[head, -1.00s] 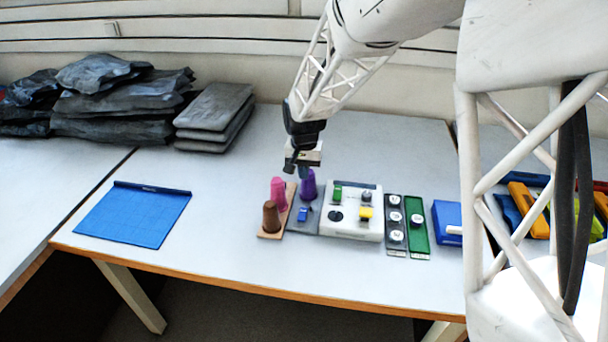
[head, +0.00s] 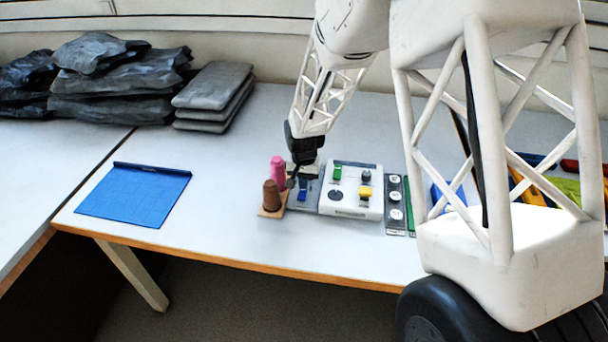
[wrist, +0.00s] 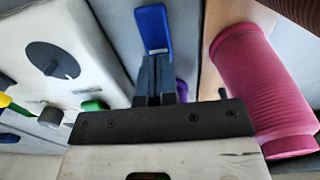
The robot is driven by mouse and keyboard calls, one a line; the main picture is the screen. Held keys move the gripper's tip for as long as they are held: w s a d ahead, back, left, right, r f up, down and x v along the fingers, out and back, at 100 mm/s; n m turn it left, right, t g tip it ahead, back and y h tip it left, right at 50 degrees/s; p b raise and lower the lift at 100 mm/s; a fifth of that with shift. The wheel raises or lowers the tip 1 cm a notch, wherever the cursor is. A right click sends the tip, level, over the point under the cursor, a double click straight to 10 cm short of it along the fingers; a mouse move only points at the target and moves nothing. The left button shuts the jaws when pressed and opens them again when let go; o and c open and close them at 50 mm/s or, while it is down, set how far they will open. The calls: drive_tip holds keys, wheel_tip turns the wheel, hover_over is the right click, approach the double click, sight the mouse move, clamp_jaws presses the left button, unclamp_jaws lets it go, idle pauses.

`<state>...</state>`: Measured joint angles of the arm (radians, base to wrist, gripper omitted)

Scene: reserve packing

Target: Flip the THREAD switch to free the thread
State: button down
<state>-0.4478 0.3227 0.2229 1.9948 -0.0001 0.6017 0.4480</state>
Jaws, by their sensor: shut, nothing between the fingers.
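A blue switch (head: 303,195) sits on a grey plate (head: 312,206) between the spool stand and the white control box. It also shows in the wrist view (wrist: 153,25), straight ahead of the fingertips. I cannot read a THREAD label. My gripper (head: 296,182) is shut and empty, low over the plate just behind the blue switch. In the wrist view its closed fingers (wrist: 154,62) reach to the switch's near end; I cannot tell whether they touch. A purple spool (wrist: 182,90) is mostly hidden behind the gripper.
A pink spool (head: 277,168) and a brown spool (head: 271,196) stand close on the left. The white box (head: 368,208) with knobs and switches is close on the right. A blue mat (head: 135,195) lies further left, with free table between. Grey pouches (head: 215,95) are stacked behind.

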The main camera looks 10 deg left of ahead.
drive_tip(key=shift+f, duration=0.3)
drive_tip(key=shift+w+f+g, duration=0.1)
drive_tip(key=shift+f+g, duration=0.15)
drive_tip(key=shift+g, duration=0.05)
idle(0.3)
drive_tip(key=shift+r, duration=0.8)
drive_tip(key=shift+r, duration=0.15)
drive_tip(key=w+r, duration=0.3)
drive_tip(key=r, duration=1)
drive_tip(key=shift+r, duration=0.25)
